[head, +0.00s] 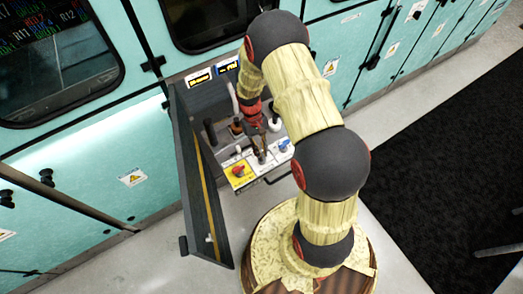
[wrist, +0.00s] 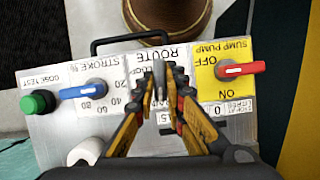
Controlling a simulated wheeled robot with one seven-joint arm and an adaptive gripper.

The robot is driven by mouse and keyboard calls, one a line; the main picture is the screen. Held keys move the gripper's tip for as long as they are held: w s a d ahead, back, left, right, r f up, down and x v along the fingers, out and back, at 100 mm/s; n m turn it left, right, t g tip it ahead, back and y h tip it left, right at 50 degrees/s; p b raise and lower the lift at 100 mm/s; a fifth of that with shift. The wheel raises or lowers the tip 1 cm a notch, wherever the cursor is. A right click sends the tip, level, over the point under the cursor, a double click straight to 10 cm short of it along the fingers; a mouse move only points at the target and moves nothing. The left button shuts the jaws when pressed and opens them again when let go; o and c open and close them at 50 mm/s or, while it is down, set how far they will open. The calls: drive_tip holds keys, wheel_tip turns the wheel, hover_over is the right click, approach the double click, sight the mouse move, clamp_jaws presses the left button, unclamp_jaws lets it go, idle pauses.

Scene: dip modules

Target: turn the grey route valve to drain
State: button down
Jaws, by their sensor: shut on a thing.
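The grey route valve (wrist: 159,70) is under the word ROUTE on the control panel in the wrist view. Only a narrow grey part of it shows between my fingertips. My gripper (wrist: 161,88) is shut on it from above, and it also shows at the panel in the head view (head: 259,150). The handle seems to point towards the word ROUTE. One position label, partly covered, reads like LOOP to its left. Other position labels, and any drain mark, are hidden behind my fingers.
A red sump pump switch (wrist: 241,68) on a yellow plate is close at right. A blue stroke knob (wrist: 82,90) and green button (wrist: 38,102) are at left. A black bar handle (wrist: 128,41) edges the panel. An open dark door (head: 205,190) stands beside it.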

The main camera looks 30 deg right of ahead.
drive_tip(key=shift+n, duration=0.6)
drive_tip(key=c, duration=1.8)
unclamp_jaws()
drive_tip(key=shift+c, duration=0.2)
drive_tip(key=v, duration=1.2)
drive_tip(key=shift+a, duration=0.25)
